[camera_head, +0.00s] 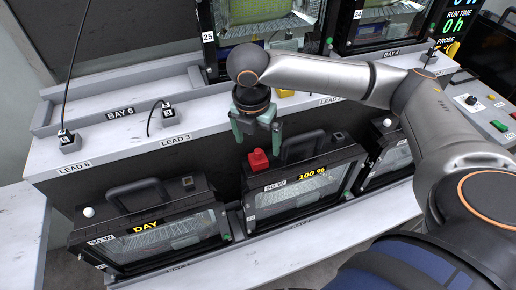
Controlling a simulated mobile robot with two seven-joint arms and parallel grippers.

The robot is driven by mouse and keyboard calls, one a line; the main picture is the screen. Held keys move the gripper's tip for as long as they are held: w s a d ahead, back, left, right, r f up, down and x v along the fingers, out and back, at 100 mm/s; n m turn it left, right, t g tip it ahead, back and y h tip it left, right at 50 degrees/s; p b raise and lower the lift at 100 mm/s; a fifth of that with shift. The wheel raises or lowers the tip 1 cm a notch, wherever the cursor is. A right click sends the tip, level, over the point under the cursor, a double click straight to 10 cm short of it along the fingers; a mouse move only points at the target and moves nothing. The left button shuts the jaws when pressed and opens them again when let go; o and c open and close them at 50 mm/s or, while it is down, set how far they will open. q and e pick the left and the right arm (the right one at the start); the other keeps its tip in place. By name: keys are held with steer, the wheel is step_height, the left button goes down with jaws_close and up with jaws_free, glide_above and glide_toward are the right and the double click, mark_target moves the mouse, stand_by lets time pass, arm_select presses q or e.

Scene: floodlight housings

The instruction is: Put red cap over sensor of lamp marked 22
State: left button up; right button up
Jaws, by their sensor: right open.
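A red cap (258,160) sits at the top left corner of the middle front lamp (300,188), whose yellow display reads 100 %. The neighbouring lamps carry a white dome at that corner; any dome on the middle lamp is hidden by the cap. My right gripper (257,146) points down just above the cap, its greenish fingers apart and nothing visible between them. I cannot read a 22 on any lamp from here. My left gripper is out of view.
The left front lamp (150,235) shows DAY and has a white dome (89,212). The right front lamp (385,165) also has a dome (388,122). Black handles rise from the lamp tops. Behind is a white ledge (110,150) with lead plugs and cables, then lamp 25.

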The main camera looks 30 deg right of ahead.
mark_target(255, 163)
step_height(255, 163, up, 8)
steer(key=a, duration=0.1)
steer(key=shift+s+r+p, duration=0.25)
steer(key=shift+s+p, duration=0.05)
steer(key=shift+s, duration=0.05)
stand_by(0.3)
